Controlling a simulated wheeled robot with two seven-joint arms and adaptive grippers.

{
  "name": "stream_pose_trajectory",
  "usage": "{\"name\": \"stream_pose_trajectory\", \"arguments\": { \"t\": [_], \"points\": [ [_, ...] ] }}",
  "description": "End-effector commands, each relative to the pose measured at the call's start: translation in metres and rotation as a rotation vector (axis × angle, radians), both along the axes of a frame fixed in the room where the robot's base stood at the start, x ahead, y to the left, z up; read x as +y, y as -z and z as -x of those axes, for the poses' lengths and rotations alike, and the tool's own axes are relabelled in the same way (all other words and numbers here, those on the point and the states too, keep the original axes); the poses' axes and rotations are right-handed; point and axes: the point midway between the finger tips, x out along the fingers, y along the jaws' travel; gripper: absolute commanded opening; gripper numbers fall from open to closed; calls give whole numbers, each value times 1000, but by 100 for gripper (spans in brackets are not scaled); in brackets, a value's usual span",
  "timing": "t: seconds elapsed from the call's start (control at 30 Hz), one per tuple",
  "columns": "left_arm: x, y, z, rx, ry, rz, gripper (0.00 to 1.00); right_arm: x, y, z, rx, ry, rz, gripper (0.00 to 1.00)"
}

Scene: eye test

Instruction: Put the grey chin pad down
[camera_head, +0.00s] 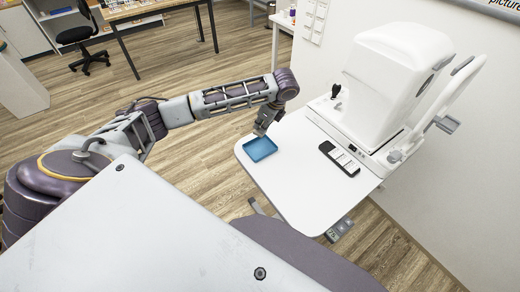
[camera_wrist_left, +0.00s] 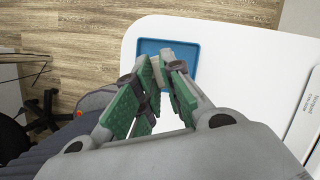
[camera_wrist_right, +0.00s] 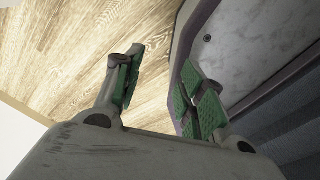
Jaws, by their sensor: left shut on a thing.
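My left gripper (camera_head: 264,124) is over the near left corner of the white tabletop (camera_head: 300,186), close above the blue tray (camera_head: 260,149). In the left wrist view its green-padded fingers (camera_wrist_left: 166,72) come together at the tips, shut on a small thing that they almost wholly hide. I take it for the grey chin pad, but its shape cannot be made out. The blue tray (camera_wrist_left: 201,55) lies beyond the fingertips in that view, and its visible floor looks empty. My right gripper (camera_wrist_right: 163,68) is open and empty, away from the table and outside the head view.
A white machine (camera_head: 394,72) stands at the table's back right. A black and white handset (camera_head: 340,158) lies on the tabletop in front of it. The tabletop between tray and handset is clear. A desk (camera_head: 150,10) and a black chair (camera_head: 78,35) stand far off.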

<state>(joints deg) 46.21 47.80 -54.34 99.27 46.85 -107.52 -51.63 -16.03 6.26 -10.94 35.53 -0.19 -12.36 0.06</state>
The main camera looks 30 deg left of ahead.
Motion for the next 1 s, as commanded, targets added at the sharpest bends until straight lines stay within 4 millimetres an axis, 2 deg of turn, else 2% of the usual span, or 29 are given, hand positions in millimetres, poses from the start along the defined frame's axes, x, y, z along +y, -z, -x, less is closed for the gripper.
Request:
{"name": "stream_pose_trajectory", "arguments": {
  "t": [0.23, 0.4, 0.7, 1.0],
  "points": [
    [0, 4, 0, 1, -1, 0, 0, 0, 1, 14, 15, -1, 0, 40],
    [0, 20, 1, 3, -1, 0, 0, -3, 2, 19, 21, -1, 4, 40],
    [0, 57, 0, 2, -2, 0, 0, -13, 2, 8, 9, -4, 14, 40],
    [0, 63, 0, 1, -1, 0, 0, -14, 1, -5, -4, -4, 15, 40]
  ]
}}
